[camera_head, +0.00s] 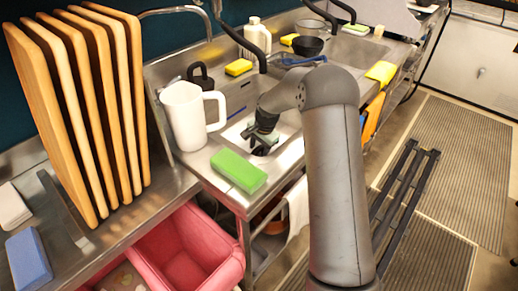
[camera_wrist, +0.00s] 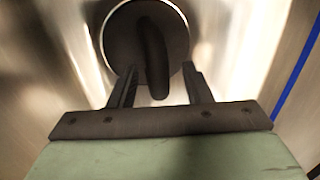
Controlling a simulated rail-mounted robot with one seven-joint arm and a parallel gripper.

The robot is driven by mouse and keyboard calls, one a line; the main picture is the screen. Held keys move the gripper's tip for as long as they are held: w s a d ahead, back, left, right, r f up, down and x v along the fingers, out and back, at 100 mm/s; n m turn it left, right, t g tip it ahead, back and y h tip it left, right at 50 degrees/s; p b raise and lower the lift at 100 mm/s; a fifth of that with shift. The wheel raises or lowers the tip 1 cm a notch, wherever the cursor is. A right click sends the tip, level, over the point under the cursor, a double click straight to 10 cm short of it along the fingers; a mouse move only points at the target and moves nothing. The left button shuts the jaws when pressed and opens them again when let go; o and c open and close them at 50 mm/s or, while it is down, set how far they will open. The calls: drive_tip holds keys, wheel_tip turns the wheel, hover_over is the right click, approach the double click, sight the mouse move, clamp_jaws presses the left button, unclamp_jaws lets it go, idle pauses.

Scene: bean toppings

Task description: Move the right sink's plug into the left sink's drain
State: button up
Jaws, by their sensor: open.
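The black plug (camera_wrist: 120,40) is in the wrist view, a dark disc inside a bright metal drain ring (camera_wrist: 187,25), with a dark handle (camera_wrist: 153,55) standing up from it. My gripper (camera_wrist: 160,78) is open, its two fingers on either side of the handle with gaps showing. In the head view my gripper (camera_head: 262,140) is low inside the near left sink (camera_head: 290,122), over a dark spot at the drain; my arm hides part of this sink. The right sink (camera_head: 352,50) is farther back, and its drain is not clearly visible.
A white jug (camera_head: 184,118) and a green sponge (camera_head: 238,170) stand close to the left sink. Wooden boards (camera_head: 85,100) are at left. A black looped item (camera_head: 201,77), a yellow sponge (camera_head: 239,67) and a white bottle (camera_head: 257,36) are behind; a black bowl (camera_head: 308,46) is between the sinks.

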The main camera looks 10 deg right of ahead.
wheel_tip(320, 180, up, 17)
drive_tip(key=s+d, duration=0.2)
drive_tip(key=shift+s+f+b, duration=0.2)
drive_tip(key=shift+s+b, duration=0.1)
drive_tip(key=shift+s, duration=0.05)
